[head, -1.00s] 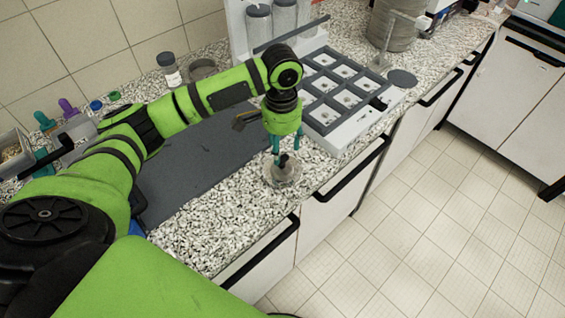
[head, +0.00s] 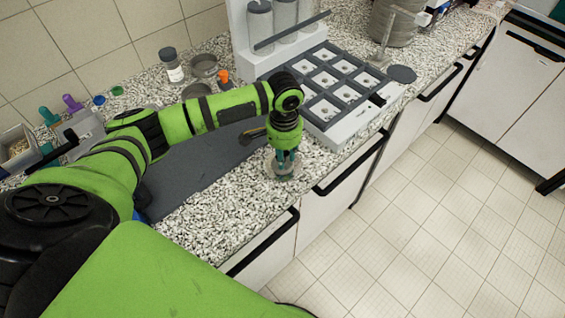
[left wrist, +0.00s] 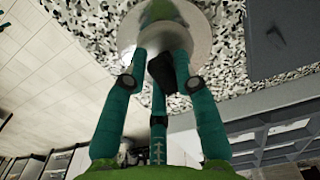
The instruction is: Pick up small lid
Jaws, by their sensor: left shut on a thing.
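The small lid (head: 284,173) is a pale round disc on the speckled countertop, close to its front edge. In the left wrist view the lid (left wrist: 200,42) shows as a shiny disc with a black knob (left wrist: 168,72) facing the fingers. My left gripper (head: 286,158) points straight down over the lid, its teal fingers closed on the knob. In the left wrist view the gripper's fingertips (left wrist: 160,62) stand around the knob, close to the disc. I see no clear gap between lid and counter. My right gripper is not in view.
A grey mat (head: 195,170) lies left of the lid. A white rack with square compartments (head: 345,130) stands just right of it. Jars (head: 171,65), a tray (head: 18,150) and coloured caps sit at the back left. The counter's front edge and drawer handles (head: 350,165) are close.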

